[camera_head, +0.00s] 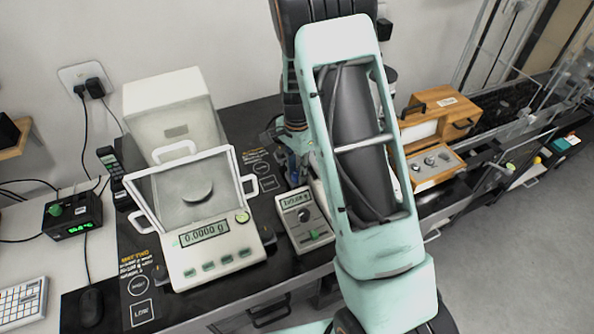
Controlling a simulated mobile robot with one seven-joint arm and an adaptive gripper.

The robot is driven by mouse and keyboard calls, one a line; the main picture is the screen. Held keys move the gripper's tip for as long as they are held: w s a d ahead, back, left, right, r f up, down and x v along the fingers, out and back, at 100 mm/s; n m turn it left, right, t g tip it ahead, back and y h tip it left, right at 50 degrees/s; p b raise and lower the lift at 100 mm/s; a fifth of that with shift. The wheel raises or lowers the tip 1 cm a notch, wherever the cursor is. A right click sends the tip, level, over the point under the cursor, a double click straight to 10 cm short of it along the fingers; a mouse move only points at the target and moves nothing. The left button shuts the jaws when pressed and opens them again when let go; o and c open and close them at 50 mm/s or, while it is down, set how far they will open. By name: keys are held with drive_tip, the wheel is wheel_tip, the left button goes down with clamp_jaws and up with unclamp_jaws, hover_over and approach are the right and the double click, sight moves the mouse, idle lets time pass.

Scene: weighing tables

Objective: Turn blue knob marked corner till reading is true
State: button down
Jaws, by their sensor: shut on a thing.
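The analytical balance (215,272) stands at the left with a glass weighing chamber, and its display (204,233) reads 0.0000 g. My gripper (297,168) is just behind this unit, partly covered by my arm. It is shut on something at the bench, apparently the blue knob. The knob and its marking are hidden, so I cannot tell how it is turned.
A wooden case (440,110) and a wooden box with several metal knobs (432,165) stand to the right of my arm. My arm crosses the middle.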

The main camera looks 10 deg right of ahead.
drive_tip(key=c, duration=1.9)
unclamp_jaws()
wheel_tip(320, 180, up, 12)
